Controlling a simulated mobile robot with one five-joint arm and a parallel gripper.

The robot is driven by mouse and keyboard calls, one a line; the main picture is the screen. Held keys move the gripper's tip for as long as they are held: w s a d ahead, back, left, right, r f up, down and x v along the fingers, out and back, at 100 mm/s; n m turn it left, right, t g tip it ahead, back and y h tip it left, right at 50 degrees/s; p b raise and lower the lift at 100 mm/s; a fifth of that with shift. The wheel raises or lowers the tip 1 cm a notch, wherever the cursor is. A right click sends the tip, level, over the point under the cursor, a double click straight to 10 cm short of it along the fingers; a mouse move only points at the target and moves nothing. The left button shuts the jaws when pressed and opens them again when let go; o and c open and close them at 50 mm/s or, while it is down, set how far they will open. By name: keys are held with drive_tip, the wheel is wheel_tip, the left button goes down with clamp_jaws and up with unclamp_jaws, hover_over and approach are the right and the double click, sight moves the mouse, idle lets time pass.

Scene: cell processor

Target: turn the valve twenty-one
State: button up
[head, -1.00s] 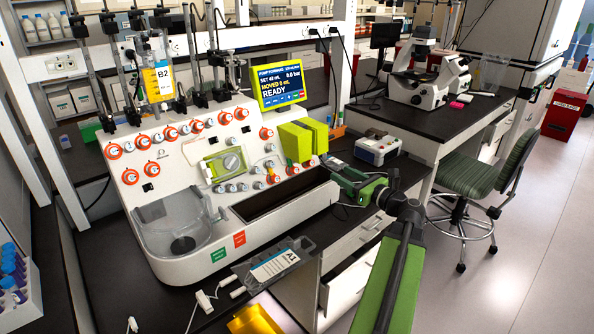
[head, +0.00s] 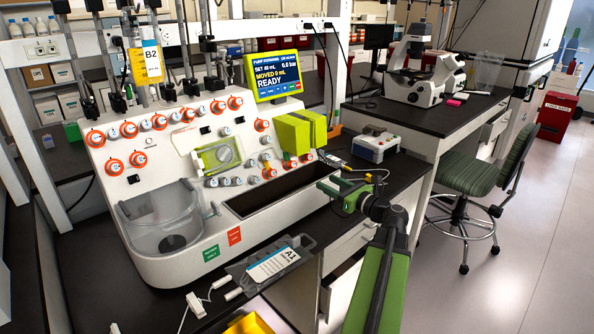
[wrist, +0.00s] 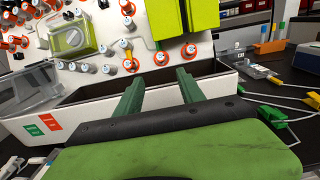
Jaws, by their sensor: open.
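The white cell processor (head: 150,250) carries several round valves with grey knobs, many ringed in orange. Its upper row includes a valve at the right end (head: 235,103); a lower group includes an orange-ringed valve (head: 269,173) beside the green blocks. Numbers on the valves are too small to read, so I cannot tell which is twenty-one. My gripper (head: 328,186) is open and empty, in front of the processor's right part. In the wrist view its two green fingers (wrist: 159,76) point at the panel, apart from the orange-ringed valves (wrist: 161,58) beyond them.
The dark trough (head: 275,192) and its white front wall lie between my gripper and the panel. Green blocks (head: 295,134) and a screen reading READY (head: 275,78) stand above. A bag marked A1 (head: 272,265) lies on the bench. A chair (head: 475,178) stands right.

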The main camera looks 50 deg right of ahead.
sight(294, 165)
drive_tip(key=w, duration=1)
drive_tip(key=w+d, duration=0.1)
drive_tip(key=w, duration=0.4)
drive_tip(key=shift+w, duration=0.2)
drive_tip(key=shift+d, duration=0.1)
clamp_jaws()
